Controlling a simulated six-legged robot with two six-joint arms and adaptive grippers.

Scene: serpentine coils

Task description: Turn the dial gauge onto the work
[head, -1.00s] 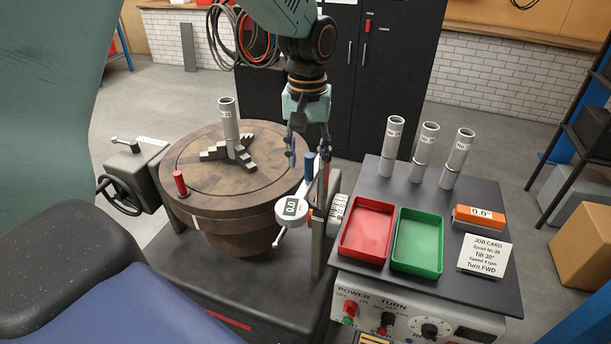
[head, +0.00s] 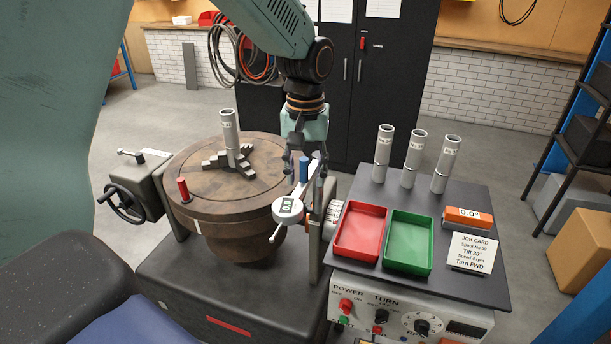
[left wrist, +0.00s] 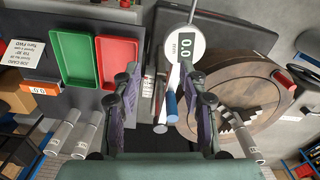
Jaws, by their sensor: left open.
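The dial gauge (head: 287,208), round and white with a digital readout, sits on its arm beside the round brown turntable (head: 205,190). Its stem points down-left, outside the table's rim. A blue handle (head: 304,169) stands upright by the gauge's post. A grey spool (head: 229,130) stands upright in the jaws on the table. My left gripper (head: 305,172) is open, pointing down around or just above the blue handle. In the left wrist view the blue handle (left wrist: 171,104) lies between the open fingers, nearer the right one, and the gauge (left wrist: 185,45) is beyond them. My right gripper is not seen.
A dark bench at right holds a red tray (head: 360,232), a green tray (head: 410,242), several grey spools, an orange angle display (head: 467,218) and a job card (head: 471,252). A red handle (head: 184,190) stands at the table's left edge. A handwheel (head: 124,203) is at far left.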

